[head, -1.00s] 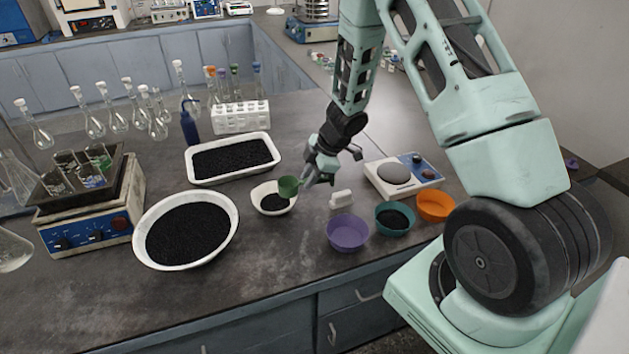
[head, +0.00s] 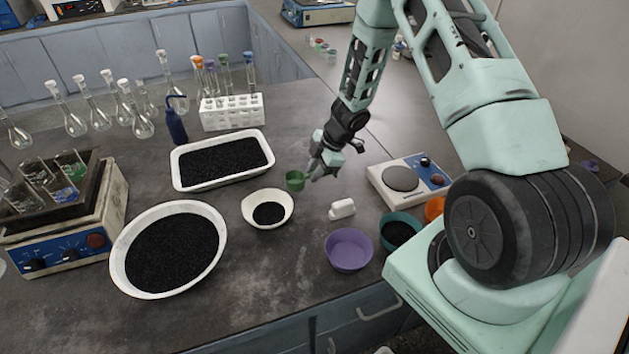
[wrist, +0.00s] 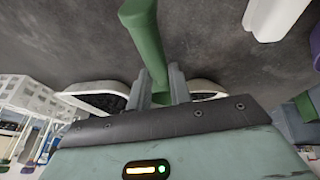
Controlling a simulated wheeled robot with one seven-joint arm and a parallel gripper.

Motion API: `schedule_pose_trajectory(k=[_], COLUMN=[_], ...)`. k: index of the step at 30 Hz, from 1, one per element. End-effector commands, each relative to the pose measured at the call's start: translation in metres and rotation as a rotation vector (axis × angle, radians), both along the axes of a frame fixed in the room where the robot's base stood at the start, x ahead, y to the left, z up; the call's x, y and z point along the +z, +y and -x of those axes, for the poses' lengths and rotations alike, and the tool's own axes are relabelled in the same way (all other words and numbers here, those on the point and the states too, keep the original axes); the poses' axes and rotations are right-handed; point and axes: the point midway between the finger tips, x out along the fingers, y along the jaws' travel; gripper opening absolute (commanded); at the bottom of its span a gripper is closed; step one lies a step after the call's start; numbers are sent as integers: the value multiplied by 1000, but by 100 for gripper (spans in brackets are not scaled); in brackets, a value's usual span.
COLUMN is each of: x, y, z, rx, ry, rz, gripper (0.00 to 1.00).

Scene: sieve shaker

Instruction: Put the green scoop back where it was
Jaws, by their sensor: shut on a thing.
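The green scoop (head: 295,180) is at the tip of my gripper (head: 318,172), to the right of and behind the small white bowl in the head view. In the wrist view the green scoop (wrist: 150,45) runs by its handle down between the two fingers of my gripper (wrist: 162,88), which is shut on it. The scoop's cup end reaches the top edge of the wrist view. I cannot tell whether the scoop touches the counter.
The small white bowl (head: 248,212) holds black grains. A white tray (head: 178,170), a large white bowl (head: 120,262), a purple bowl (head: 349,250), a teal bowl (head: 391,217), a white block (head: 342,208) and a scale (head: 375,172) stand around. Bare counter lies beyond the scoop.

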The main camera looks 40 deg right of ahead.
Motion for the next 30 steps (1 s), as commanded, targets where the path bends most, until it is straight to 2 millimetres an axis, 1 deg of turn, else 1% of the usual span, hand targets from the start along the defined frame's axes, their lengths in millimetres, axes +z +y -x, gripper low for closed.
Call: schedule_pose_trajectory(k=[9, 16, 20, 21, 22, 23, 30], x=[-37, -37, -41, -40, -40, -40, -40], y=[0, 0, 0, 0, 0, 0, 0], z=[0, 0, 0, 0, 0, 0, 0], rx=[-3, 1, 1, 1, 1, 1, 0], ry=[1, -1, 0, 0, 0, 0, 0], rz=[-2, 0, 0, 1, 1, 0, 0], gripper=[2, 2, 2, 29, 37, 42, 42])
